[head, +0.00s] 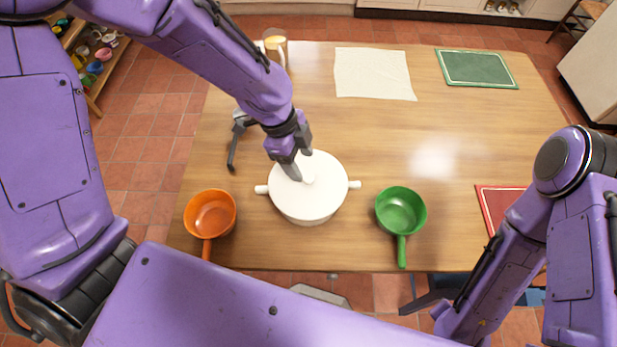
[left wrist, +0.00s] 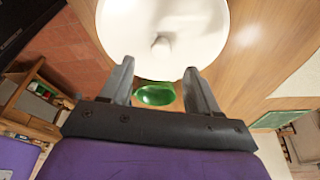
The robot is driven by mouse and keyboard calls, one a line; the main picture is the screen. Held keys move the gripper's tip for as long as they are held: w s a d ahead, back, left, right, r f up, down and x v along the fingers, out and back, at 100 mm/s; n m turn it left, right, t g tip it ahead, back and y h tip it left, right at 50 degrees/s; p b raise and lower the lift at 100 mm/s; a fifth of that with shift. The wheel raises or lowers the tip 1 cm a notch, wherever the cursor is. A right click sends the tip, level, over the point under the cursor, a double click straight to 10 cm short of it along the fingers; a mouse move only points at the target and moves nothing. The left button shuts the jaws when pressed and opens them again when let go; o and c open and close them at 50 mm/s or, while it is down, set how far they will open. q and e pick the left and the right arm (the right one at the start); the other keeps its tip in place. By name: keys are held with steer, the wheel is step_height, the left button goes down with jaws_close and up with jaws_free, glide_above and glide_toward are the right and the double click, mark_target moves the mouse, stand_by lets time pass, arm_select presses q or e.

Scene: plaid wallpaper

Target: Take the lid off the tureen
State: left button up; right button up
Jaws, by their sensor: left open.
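The white tureen (head: 306,212) stands near the front middle of the table, with short side handles. Its white lid (head: 325,180) is on it, and a round knob is on top, partly behind a finger in the head view. My left gripper (head: 301,172) is open over the lid, with its fingers near the knob. In the left wrist view, the knob (left wrist: 160,47) shows just beyond the gap between the open fingertips (left wrist: 158,70), not gripped. My right arm shows at the right of the head view, but its gripper is out of view.
An orange saucepan (head: 210,213) stands left of the tureen and a green saucepan (head: 401,211) right of it.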

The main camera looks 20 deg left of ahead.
mark_target(308, 177)
arm_select(q)
steer(key=x, duration=0.6)
steer(key=shift+w+a+p, duration=0.1)
steer(key=shift+a+p, duration=0.05)
steer(key=shift+p, duration=0.25)
jaws_close()
steer(key=shift+r, duration=0.15)
